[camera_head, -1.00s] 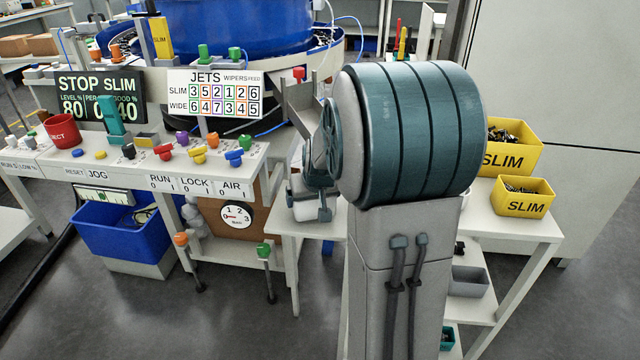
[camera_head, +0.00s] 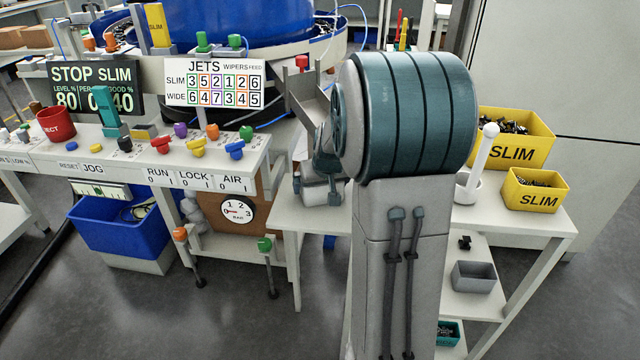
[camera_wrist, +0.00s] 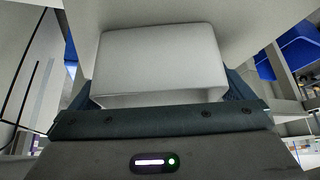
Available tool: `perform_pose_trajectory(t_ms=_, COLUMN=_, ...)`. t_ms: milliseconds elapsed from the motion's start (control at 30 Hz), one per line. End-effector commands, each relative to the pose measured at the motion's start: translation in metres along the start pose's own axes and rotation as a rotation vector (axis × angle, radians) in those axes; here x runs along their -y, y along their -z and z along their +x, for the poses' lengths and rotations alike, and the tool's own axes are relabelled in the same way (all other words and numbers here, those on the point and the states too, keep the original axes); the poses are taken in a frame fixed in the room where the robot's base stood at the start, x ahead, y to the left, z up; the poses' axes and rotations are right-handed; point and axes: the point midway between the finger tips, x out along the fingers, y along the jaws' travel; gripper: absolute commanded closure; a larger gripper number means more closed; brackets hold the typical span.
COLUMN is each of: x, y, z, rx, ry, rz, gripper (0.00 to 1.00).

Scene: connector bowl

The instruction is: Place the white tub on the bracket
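The white tub (camera_head: 318,192) shows partly in the head view, low between the fingers of my gripper (camera_head: 316,188), beside the front of my arm. In the wrist view the tub (camera_wrist: 160,62) fills the upper middle as a pale box, with a teal finger of my gripper (camera_wrist: 160,92) at each side. My gripper looks shut on the tub. A grey angled metal piece (camera_head: 308,98) stands above and behind the tub; I cannot tell whether it is the bracket. My arm hides much of this area.
A white side table (camera_head: 540,226) on the right holds yellow SLIM bins (camera_head: 536,198) and a white ball-topped lever (camera_head: 486,146). A control bench (camera_head: 220,165) with coloured knobs is on the left. A blue bowl (camera_head: 250,20) stands behind. Grey floor lies in front.

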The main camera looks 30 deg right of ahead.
Motion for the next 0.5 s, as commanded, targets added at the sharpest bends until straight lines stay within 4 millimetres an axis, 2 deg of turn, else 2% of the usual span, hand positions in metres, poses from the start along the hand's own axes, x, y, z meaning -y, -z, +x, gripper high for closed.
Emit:
perform_pose_trajectory(t_ms=300, x=0.002, y=0.003, z=-0.005, rx=0.000, ry=0.002, rz=-0.003, gripper=0.00)
perform_pose_trajectory(t_ms=367, x=0.002, y=0.003, z=-0.012, rx=-0.002, ry=0.001, rz=-0.003, gripper=0.00)
perform_pose_trajectory(t_ms=500, x=0.002, y=0.004, z=-0.038, rx=-0.005, ry=0.002, rz=-0.003, gripper=0.00)
